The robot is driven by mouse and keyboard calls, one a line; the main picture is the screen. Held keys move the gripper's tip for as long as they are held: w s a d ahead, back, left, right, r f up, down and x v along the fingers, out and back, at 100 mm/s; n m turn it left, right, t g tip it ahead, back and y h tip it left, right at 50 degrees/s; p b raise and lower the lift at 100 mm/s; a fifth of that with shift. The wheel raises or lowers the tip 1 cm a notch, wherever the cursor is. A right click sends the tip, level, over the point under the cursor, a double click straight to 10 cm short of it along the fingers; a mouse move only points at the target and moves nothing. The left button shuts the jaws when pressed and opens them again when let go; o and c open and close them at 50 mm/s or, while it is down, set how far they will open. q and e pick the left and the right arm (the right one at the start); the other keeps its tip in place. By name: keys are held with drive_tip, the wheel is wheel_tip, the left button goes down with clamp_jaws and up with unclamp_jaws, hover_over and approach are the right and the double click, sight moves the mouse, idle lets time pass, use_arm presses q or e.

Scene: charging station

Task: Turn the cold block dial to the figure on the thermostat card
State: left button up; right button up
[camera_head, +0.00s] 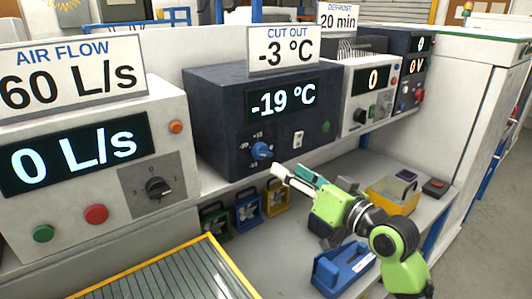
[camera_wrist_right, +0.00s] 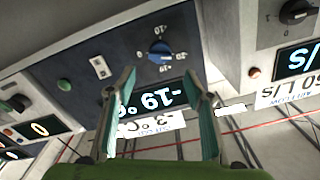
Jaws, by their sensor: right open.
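The cold block is a dark blue box (camera_head: 222,115) on the shelf; its display (camera_head: 283,99) reads -19 °C. The card on top of it, headed CUT OUT (camera_head: 284,51), reads -3 °C. The blue dial (camera_head: 261,151) sits low on its front with small printed figures around it, too small to read surely. The dial (camera_wrist_right: 159,51) also shows in the right wrist view, where the picture is upside down. My right gripper (camera_head: 284,174) is open and empty, just right of and below the dial, apart from it. In the wrist view its fingers (camera_wrist_right: 163,82) point toward the dial, one on either side. My left gripper is not in view.
The air flow unit (camera_head: 80,165) with a black knob stands left, reading 0 L/s. The cold block's white switch (camera_head: 298,139) and green button (camera_head: 326,127) lie right of the dial. A white unit (camera_head: 370,93) stands further right. A yellow bin (camera_head: 393,197) and blue holder (camera_head: 342,269) sit below.

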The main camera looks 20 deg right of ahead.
sight(266, 156)
drive_tip(key=p+x, duration=0.2)
drive_tip(key=x, duration=0.8)
drive_tip(key=shift+w+a+f, duration=0.1)
drive_tip(key=shift+w+a, duration=0.05)
drive_tip(key=shift+w, duration=0.05)
drive_tip(key=c, duration=1.1)
